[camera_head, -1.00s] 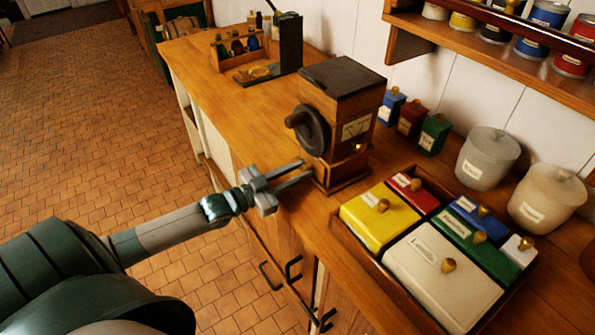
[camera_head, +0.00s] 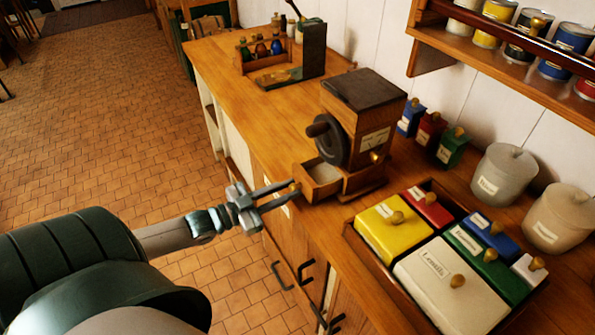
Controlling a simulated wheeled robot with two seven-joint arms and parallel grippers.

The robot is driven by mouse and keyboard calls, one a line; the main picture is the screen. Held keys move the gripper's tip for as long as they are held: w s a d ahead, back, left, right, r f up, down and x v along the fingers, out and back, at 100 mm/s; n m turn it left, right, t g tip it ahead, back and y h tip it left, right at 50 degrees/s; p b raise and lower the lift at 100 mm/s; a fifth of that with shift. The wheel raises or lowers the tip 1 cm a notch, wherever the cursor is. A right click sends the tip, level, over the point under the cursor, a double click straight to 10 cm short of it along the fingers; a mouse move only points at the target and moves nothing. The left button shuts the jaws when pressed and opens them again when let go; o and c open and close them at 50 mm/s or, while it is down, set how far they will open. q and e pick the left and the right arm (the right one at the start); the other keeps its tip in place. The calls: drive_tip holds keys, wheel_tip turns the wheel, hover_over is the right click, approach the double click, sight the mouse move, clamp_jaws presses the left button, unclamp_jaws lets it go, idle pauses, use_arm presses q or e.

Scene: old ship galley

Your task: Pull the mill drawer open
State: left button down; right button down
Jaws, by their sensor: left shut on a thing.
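The wooden mill (camera_head: 362,120) stands on the counter, with a dark lid and a round dark wheel with a knob on its left side. Its small drawer (camera_head: 318,181) is slid out from the mill's base toward the left, and pale contents show inside. My left gripper (camera_head: 289,191) comes in from the left with its fingertips at the drawer's front, shut on the small drawer knob, which is mostly hidden between the fingers. My right gripper is not in view.
A tray (camera_head: 352,240) of lidded boxes, with a yellow box (camera_head: 393,225), stands right of the drawer. Grey canisters (camera_head: 497,172) and small coloured boxes (camera_head: 452,147) line the wall. A bottle rack (camera_head: 262,52) stands farther back. The counter between rack and mill is clear.

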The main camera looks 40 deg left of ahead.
use_arm(q)
drive_tip(key=shift+s, duration=0.1)
drive_tip(key=c, duration=1.6)
unclamp_jaws()
drive_tip(key=shift+s+a, duration=0.1)
drive_tip(key=shift+b+v, duration=0.3)
drive_tip(key=shift+v, duration=0.5)
drive_tip(key=b+v, duration=0.3)
drive_tip(key=v, duration=1.2)
drive_tip(key=shift+s+a, duration=0.1)
drive_tip(key=shift+s, duration=0.15)
drive_tip(key=shift+f, duration=0.1)
